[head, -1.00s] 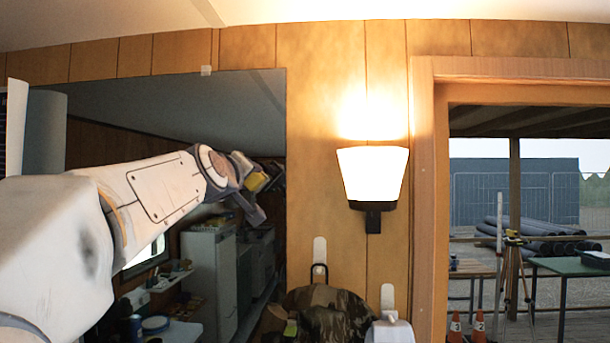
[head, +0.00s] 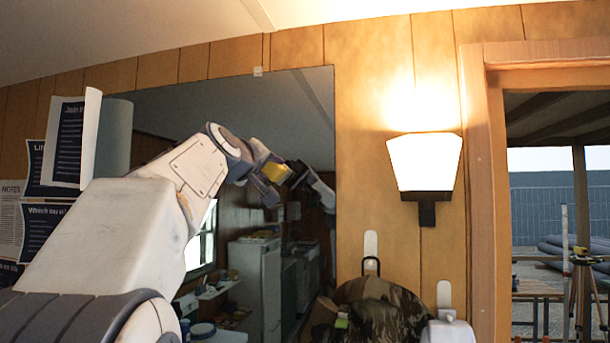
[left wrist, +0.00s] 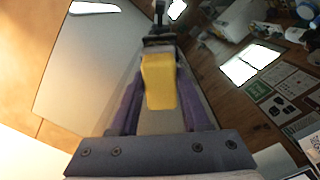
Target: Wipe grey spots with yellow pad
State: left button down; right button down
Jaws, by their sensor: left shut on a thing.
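The yellow pad (head: 276,174) is gripped in my left gripper (head: 268,180), in front of a large wall mirror (head: 305,105). In the left wrist view the pad (left wrist: 159,82) sits between the two purple fingers, its far end close to the mirror (left wrist: 85,70). The reflection of my gripper shows just beyond it. I cannot tell whether the pad touches the glass. I cannot make out any grey spots on the mirror in either view. My right gripper is out of view.
A lit wall lamp (head: 424,162) is right of the mirror, beside a door frame (head: 484,200). A camouflage item (head: 378,308) hangs below the lamp. Printed notices (head: 70,140) are on the left. The fridge and shelf inside the mirror are reflections.

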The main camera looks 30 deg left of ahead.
pick_arm(q)
jog(key=shift+s+a+f+b, duration=0.1)
jog(key=shift+s+a+b, duration=0.15)
jog(key=shift+a, duration=0.6)
jog(key=shift+s+a+f+b, duration=0.15)
jog(key=shift+a+b, duration=0.1)
jog(key=shift+a, duration=0.55)
jog(key=shift+s+a+r, duration=0.15)
jog(key=shift+a, duration=0.35)
jog(key=shift+s+a+r, duration=0.1)
jog(key=shift+a, duration=0.4)
jog(key=shift+r, duration=0.1)
